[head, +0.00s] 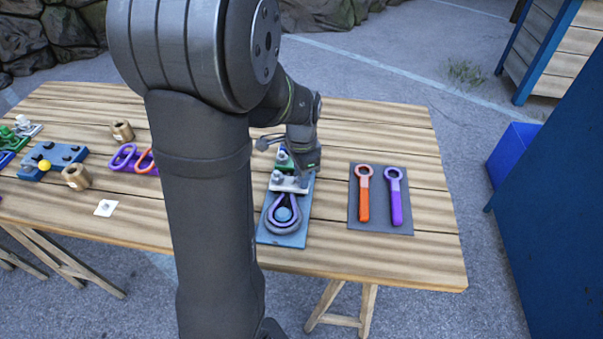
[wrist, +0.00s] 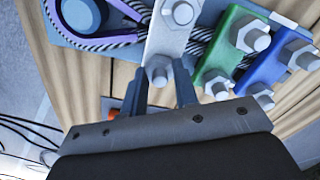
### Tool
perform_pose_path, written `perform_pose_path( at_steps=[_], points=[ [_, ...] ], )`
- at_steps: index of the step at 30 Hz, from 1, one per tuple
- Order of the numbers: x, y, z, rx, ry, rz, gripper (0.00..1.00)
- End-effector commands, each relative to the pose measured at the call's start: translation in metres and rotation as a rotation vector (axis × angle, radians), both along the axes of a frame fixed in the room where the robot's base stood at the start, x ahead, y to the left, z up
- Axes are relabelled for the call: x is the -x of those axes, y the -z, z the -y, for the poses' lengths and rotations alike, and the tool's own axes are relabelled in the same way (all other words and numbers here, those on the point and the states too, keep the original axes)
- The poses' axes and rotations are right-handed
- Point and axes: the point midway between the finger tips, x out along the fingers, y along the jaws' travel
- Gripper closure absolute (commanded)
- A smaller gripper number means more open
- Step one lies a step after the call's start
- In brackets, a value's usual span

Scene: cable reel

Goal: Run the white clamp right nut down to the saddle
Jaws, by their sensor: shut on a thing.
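The white clamp (wrist: 172,38) lies across the striped rope in the wrist view, with one nut (wrist: 183,13) at its far end and the right nut (wrist: 158,73) at its near end. My gripper (wrist: 160,82) is shut on that near nut, one finger on each side of it. The saddle under the nut is partly hidden, so I cannot tell the gap. In the head view, the white clamp (head: 288,184) sits on the blue board (head: 272,239), and my gripper (head: 306,166) is at its right end.
A green clamp (wrist: 238,38) and a blue clamp (wrist: 270,68) stand close to the right in the wrist view. The rope loops round a blue post (wrist: 82,14). Orange (head: 364,195) and purple (head: 396,197) wrenches lie on a dark mat (head: 380,226) to the right.

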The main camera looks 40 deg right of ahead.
Motion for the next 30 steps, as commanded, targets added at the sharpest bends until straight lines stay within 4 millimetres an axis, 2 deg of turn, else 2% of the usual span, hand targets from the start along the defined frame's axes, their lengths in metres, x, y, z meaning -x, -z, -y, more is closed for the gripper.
perform_pose_path(
  at_steps=[10,26,27,30],
  points=[
    [-0.0011,-0.0023,0.0016,0.005,0.142,0.005,0.96],
    [-0.0012,-0.0024,0.0018,0.006,0.167,0.005,0.96],
    [-0.0012,-0.0024,0.0018,0.006,0.167,0.005,0.71],
    [-0.0010,-0.0020,0.0015,0.004,0.167,0.004,0.51]
  ],
)
